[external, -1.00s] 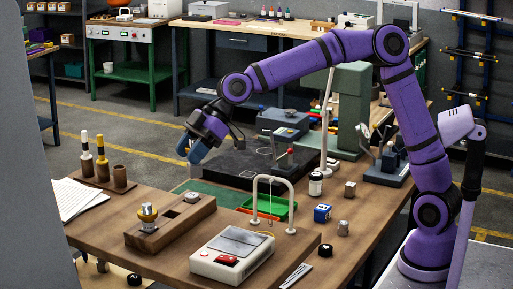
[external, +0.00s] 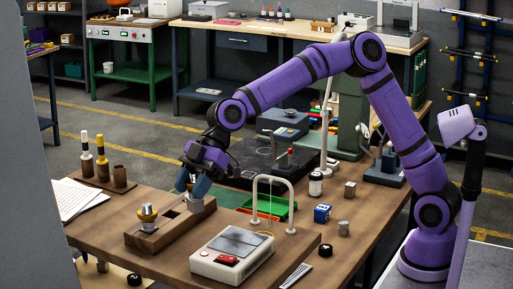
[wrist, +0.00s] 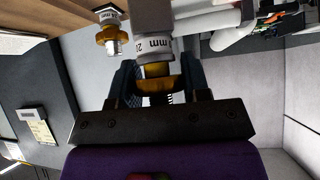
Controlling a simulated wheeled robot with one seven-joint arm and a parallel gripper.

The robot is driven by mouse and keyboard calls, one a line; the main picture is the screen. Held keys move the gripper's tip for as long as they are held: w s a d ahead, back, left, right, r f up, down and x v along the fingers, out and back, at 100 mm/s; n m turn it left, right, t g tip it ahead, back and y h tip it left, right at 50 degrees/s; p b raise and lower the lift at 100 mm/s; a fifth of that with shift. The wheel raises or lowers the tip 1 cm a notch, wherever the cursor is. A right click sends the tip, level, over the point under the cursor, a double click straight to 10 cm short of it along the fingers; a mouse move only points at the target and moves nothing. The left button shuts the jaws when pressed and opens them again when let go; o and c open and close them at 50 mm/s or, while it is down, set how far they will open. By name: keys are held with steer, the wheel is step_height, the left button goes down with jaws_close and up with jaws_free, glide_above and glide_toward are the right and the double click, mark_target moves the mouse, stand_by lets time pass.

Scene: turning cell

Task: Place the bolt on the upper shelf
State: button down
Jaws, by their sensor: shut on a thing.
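My gripper (external: 192,192) is low over the right end of a wooden block (external: 170,232) on the bench. In the wrist view its dark fingers (wrist: 158,88) are shut on a piece with an amber collar (wrist: 153,86) and a silver part marked "mm 20". A dark threaded part shows beside the collar. A similar gold-and-silver piece (external: 148,217) stands at the left end of the block; it also shows in the wrist view (wrist: 110,30). I cannot tell which thing is the bolt, nor make out a shelf marked as the upper one.
A white instrument (external: 232,258) with a red switch and a white arch (external: 273,182) stand right of the block. A green tray (external: 268,207), a blue cube (external: 322,214) and small cylinders lie beyond. Striped and brown posts (external: 102,165) and papers (external: 75,198) are on the left.

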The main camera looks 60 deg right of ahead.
mark_target(193, 212)
steer(key=shift+f, duration=3.7)
steer(key=c, duration=0.6)
jaws_free()
steer(key=shift+f, duration=0.1)
steer(key=v, duration=1.2)
steer(key=shift+s, duration=0.1)
